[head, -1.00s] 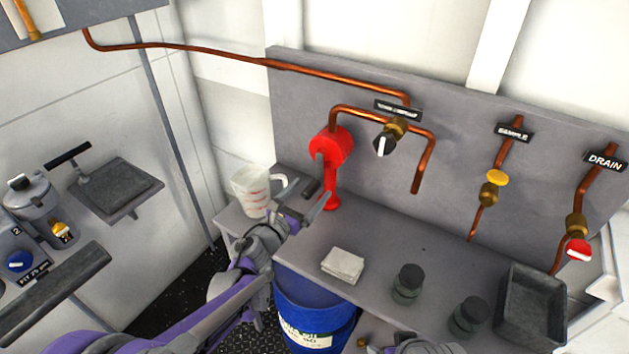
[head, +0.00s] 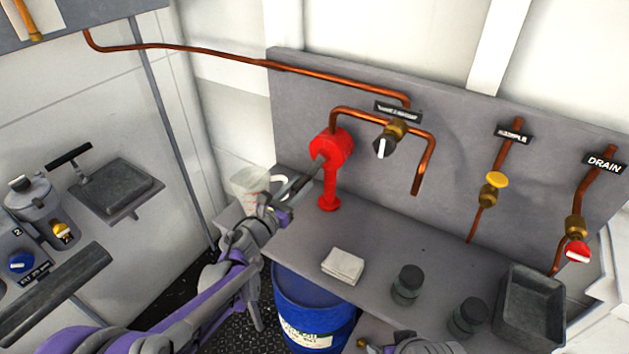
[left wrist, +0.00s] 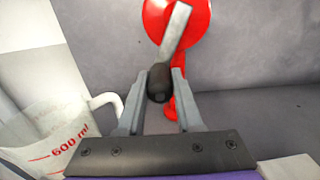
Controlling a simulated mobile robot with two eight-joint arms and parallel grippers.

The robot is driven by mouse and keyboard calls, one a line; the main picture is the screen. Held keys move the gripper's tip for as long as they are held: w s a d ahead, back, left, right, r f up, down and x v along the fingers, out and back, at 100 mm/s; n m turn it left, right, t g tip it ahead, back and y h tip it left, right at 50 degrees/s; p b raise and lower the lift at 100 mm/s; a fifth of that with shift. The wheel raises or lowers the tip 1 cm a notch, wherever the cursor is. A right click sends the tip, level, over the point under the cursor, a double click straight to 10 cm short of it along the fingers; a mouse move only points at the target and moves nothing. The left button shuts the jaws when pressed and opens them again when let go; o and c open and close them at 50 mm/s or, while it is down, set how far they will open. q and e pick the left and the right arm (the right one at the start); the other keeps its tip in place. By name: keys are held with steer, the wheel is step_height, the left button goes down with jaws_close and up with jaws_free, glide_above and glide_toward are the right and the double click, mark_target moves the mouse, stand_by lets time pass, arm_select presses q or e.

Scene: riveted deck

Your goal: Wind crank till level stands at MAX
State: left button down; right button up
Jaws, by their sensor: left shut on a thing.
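The red hand pump (head: 330,150) stands on the bench against the grey back panel, and it also shows in the left wrist view (left wrist: 180,22). Its grey crank arm (left wrist: 173,35) slants down and left from the hub in the head view. My left gripper (head: 280,208) is shut on the black crank handle (left wrist: 158,84), which sits between the two fingers in the left wrist view. A clear jug with red marks (head: 249,187) stands behind my left gripper; "600 ml" is legible on it in the wrist view (left wrist: 60,145). I see no legible MAX mark. My right gripper is barely visible at the bottom edge, its jaws unclear.
A copper pipe (head: 428,150) runs from the pump to an open end above the bench. A folded cloth (head: 342,265), two dark-lidded jars (head: 407,285) and a grey tray (head: 530,305) occupy the bench. A blue drum (head: 310,312) stands below its front edge.

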arm_select(q)
steer(key=shift+w+a+r, duration=0.35)
steer(key=shift+w+a, duration=0.05)
steer(key=shift+a, duration=0.15)
steer(key=shift+r+p, duration=3.25)
steer(key=shift+r, duration=2.4)
arm_select(e)
steer(key=shift+w+r, duration=1.5)
steer(key=shift+r, duration=3.35)
arm_select(q)
steer(key=shift+s+d, duration=2.5)
steer(key=shift+d, duration=0.9)
step_height(320, 180, down, 8)
steer(key=s+d+b, duration=0.2)
steer(key=w+a+f+b, duration=0.3)
steer(key=w+a+f, duration=0.1)
steer(key=a+f, duration=0.1)
steer(key=shift+w+a+b, duration=0.15)
steer(key=shift+w+b, duration=0.2)
steer(key=shift+b, duration=0.05)
arm_select(e)
step_height(320, 180, down, 9)
steer(key=s, duration=0.3)
